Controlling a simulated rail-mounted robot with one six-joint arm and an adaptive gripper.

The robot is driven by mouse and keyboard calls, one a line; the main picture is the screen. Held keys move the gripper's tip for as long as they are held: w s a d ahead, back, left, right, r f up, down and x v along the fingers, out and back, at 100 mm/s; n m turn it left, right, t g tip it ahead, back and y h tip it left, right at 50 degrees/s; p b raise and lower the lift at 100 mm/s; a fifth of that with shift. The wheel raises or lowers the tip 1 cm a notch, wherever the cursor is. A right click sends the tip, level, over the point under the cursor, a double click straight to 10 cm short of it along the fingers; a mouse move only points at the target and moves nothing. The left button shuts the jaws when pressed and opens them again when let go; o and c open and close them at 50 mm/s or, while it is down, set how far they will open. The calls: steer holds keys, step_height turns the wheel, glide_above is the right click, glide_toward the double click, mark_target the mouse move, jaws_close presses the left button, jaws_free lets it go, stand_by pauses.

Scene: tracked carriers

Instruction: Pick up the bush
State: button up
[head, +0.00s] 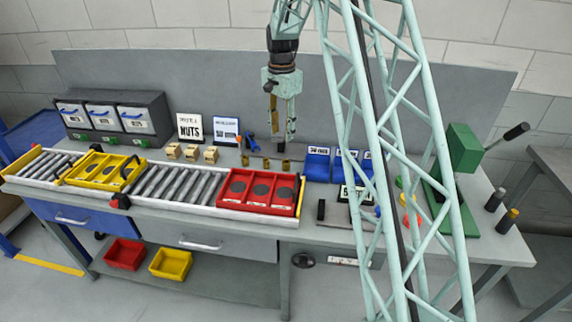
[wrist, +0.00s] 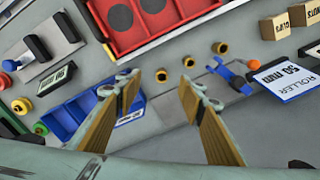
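Three small brass bushes stand in a row on the grey bench. In the head view they are the left bush (head: 245,160), the middle bush (head: 266,163) and the right bush (head: 286,165). In the wrist view they show as one bush (wrist: 161,74) nearest the fingers, another (wrist: 188,61) and a farther one (wrist: 219,48). My gripper (head: 281,136) hangs above the row, pointing down. In the wrist view my gripper (wrist: 158,84) is open, with nothing between its fingers. The nearest bush appears just beyond the gap between the fingertips.
A red tray (head: 228,203) sits on the roller conveyor in front of the bushes. Blue bins (head: 317,167) stand to the right. A blue tool (head: 252,143), small cardboard boxes (head: 173,151) and a sign card (head: 226,130) are close behind and left. A green press (head: 463,148) stands far right.

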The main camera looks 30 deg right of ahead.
steer(key=m+p, duration=0.1)
glide_above(286, 161)
step_height(286, 161, down, 5)
steer(key=shift+a+f, duration=0.15)
steer(key=shift+a, duration=0.05)
steer(key=shift+f, duration=0.15)
steer(key=shift+f, duration=4.2)
steer(key=shift+f, duration=0.15)
steer(key=shift+d+f, duration=0.15)
steer(key=shift+f, duration=2.3)
steer(key=c, duration=1)
